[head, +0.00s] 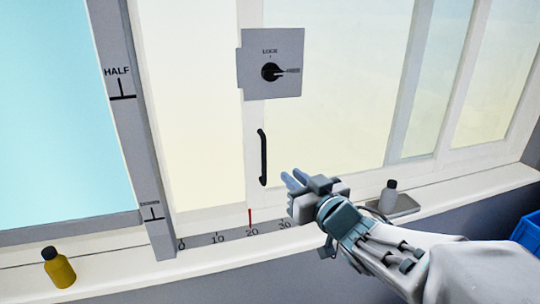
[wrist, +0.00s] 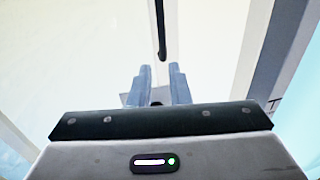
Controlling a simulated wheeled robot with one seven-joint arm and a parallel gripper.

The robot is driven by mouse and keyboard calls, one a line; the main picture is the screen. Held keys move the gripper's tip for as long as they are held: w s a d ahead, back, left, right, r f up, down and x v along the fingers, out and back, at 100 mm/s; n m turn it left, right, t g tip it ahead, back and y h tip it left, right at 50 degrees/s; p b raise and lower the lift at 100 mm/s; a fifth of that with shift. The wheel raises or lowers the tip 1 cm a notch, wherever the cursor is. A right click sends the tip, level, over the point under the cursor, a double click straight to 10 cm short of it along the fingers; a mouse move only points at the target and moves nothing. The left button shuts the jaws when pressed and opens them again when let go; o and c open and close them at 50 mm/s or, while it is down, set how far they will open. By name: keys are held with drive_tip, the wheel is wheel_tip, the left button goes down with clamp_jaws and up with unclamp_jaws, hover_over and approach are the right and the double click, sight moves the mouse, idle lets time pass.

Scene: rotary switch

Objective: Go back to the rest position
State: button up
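My gripper (head: 292,176) is in front of the sliding window, to the lower right of the black handle (head: 263,158). Its two bluish fingers are apart with nothing between them. In the wrist view the fingers (wrist: 160,68) point toward the pane, and the black handle (wrist: 160,28) shows beyond them. The grey switch plate (head: 287,48) with its black rotary knob (head: 270,72) is above and apart from my gripper. The knob's pointer is turned to the right, away from the upper label. Part of a grey plate shows behind the fingers in the wrist view.
A yellow bottle (head: 59,268) stands on the sill at left. A grey bottle (head: 388,197) stands by a grey tray (head: 405,206) just behind my wrist. A blue crate (head: 528,232) is at the right edge. A scale with a red mark (head: 250,218) runs along the sill.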

drive_tip(key=s+d+f+m+g+h+p, duration=0.3)
drive_tip(key=d+f+m+g+h, duration=0.25)
drive_tip(key=d+h, duration=0.25)
drive_tip(key=s+a+f+g+y+p, duration=0.1)
drive_tip(key=s+a+f+g, duration=0.2)
drive_tip(key=s+g, duration=0.5)
drive_tip(key=s+f, duration=0.1)
drive_tip(key=s, duration=0.5)
drive_tip(key=shift+f+n, duration=0.2)
drive_tip(key=shift+n, duration=0.15)
